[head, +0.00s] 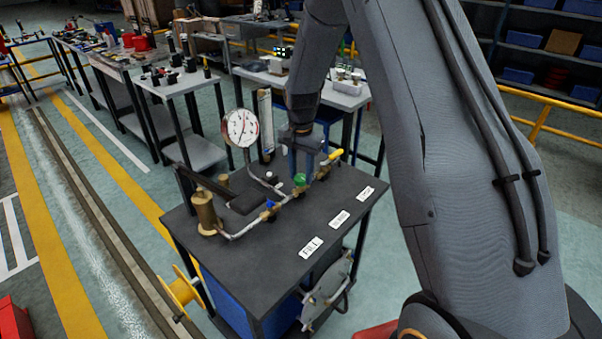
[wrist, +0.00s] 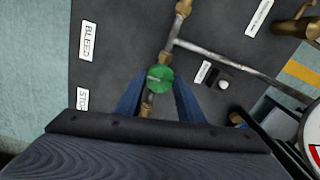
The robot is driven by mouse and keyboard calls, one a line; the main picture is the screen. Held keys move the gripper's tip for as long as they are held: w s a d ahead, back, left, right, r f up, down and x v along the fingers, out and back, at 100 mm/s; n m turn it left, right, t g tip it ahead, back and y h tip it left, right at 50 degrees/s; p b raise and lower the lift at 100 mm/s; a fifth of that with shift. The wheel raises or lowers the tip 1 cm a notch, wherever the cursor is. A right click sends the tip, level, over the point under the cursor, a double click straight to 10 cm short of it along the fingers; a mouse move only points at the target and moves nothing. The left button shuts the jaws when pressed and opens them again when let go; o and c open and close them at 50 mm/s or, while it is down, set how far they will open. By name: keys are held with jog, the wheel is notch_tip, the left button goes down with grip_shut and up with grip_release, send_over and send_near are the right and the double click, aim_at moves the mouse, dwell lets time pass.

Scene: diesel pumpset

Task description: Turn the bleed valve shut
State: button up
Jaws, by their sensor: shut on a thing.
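The bleed valve has a round green knob (head: 300,179) on the brass and steel pipe line, near the middle of the dark bench top. In the wrist view the green knob (wrist: 159,79) sits between the two blue fingers of my gripper (wrist: 160,88). My gripper (head: 301,163) reaches down from above and is shut on the knob. A light mark crosses the top of the knob. The BLEED label (wrist: 88,41) lies on the bench top to the left of the knob in the wrist view. The lower part of the valve is partly hidden by the fingers.
A blue-handled valve (head: 269,206) and a yellow lever (head: 335,155) flank the knob along the pipe. A pressure gauge (head: 241,127) and a brass cylinder (head: 206,212) stand to the left. The front of the bench top (head: 285,272) is bare apart from labels.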

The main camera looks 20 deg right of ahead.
aim_at(301, 177)
dwell(0.4)
jog(key=o, duration=1.1)
jog(key=shift+c, duration=0.2)
jog(key=shift+r+b, duration=1)
jog(key=shift+r, duration=2.9)
